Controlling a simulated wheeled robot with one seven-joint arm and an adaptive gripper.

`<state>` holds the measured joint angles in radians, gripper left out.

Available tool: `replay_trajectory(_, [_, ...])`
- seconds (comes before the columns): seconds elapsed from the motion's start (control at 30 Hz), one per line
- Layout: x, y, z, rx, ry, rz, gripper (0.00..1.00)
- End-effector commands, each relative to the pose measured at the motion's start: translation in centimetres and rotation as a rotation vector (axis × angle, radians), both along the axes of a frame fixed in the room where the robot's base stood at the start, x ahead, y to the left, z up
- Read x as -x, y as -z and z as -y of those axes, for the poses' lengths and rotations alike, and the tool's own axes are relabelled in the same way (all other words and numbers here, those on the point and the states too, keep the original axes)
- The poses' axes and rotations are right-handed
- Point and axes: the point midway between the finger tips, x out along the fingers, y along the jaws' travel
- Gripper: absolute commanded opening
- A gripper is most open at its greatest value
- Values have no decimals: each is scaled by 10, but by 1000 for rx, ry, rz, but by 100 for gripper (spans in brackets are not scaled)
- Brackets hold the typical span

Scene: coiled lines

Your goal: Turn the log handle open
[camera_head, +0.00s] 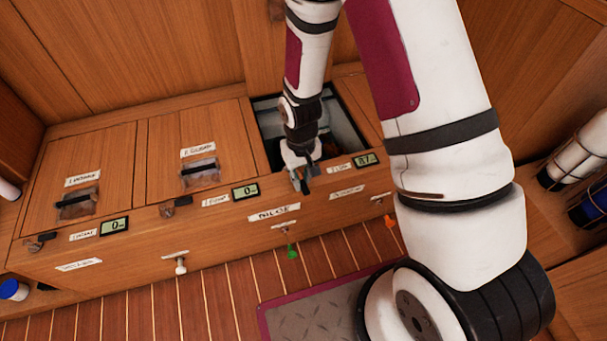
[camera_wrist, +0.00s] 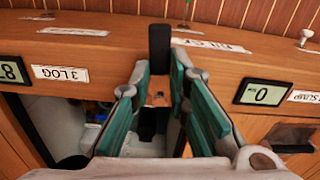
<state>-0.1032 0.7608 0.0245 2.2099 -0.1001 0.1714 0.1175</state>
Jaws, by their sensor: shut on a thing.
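The log handle (camera_wrist: 159,45) is a small black lever on the front edge of the wooden bench, beside the label "3 LOG" (camera_wrist: 60,73). In the wrist view it shows between the fingertips and stands out toward the top of the picture. My gripper (camera_head: 303,180) is at this front edge in the head view, and its fingers hide the handle there. In the wrist view my gripper (camera_wrist: 160,75) has its teal-padded fingers closed in on the handle from both sides. Exactly where the pads touch it is hard to see.
Two lidded compartments with similar latches (camera_head: 176,206) lie to the left. Small displays (camera_head: 245,191) line the front. Bottles (camera_head: 578,160) stand in a rack at right. A floor mat (camera_head: 310,318) lies below.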

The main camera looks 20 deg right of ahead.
Motion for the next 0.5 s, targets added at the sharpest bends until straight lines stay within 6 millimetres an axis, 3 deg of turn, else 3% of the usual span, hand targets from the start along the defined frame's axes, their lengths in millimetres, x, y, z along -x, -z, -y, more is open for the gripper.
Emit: replay_trajectory(0.5, [1, 0, -4, 0, 118, -2, 0])
